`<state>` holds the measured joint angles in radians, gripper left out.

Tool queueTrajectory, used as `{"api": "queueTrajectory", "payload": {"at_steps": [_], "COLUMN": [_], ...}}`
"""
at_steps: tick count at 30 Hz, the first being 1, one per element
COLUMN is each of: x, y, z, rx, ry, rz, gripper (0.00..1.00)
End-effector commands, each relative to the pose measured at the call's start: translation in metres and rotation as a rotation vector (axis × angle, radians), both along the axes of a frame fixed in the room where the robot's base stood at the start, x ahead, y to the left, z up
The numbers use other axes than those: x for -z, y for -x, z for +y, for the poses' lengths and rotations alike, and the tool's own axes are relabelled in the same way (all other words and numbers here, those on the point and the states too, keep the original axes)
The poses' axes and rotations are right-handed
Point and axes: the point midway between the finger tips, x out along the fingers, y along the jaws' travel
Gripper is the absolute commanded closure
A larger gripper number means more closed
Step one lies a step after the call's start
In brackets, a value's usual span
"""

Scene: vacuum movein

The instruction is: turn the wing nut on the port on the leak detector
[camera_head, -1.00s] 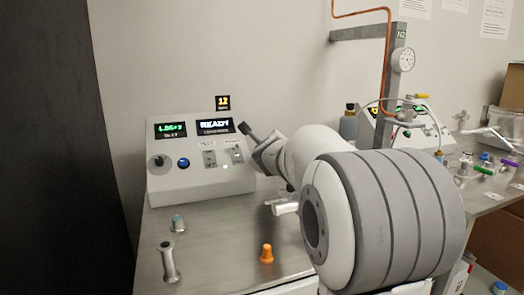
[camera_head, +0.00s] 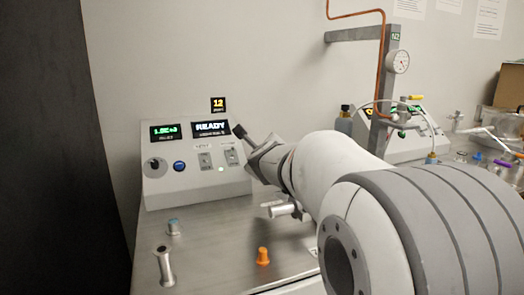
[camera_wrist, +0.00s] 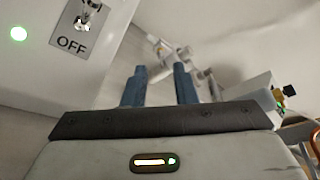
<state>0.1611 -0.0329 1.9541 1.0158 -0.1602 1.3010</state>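The leak detector (camera_head: 200,185) is a pale grey box on the bench at left, with two lit displays, one reading READY. A silver port (camera_head: 284,209) sticks out low at its right side, partly behind my arm. My gripper (camera_head: 241,132) is at the detector's upper right corner, its dark fingertips against the wall behind. In the wrist view my gripper (camera_wrist: 160,80) is open, two blue-grey fingers apart with nothing held. A silver fitting (camera_wrist: 168,50) shows beyond the fingertips, between and to the right of them. I cannot make out the wing nut clearly.
A switch plate marked OFF (camera_wrist: 75,28) is close by at left in the wrist view. A gauge post (camera_head: 384,100) rises behind my arm.

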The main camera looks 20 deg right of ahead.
Motion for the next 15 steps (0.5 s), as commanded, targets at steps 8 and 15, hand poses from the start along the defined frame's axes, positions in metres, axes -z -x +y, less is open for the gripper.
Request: {"api": "queueTrajectory", "payload": {"at_steps": [8, 15], "x": [-0.006, -0.005], "y": [0.021, 0.022], "z": [0.007, 0.007], "rx": [-0.001, -0.001], "ry": [0.0, -0.001], "rz": [0.001, 0.001], "gripper": [0.75, 0.75]}}
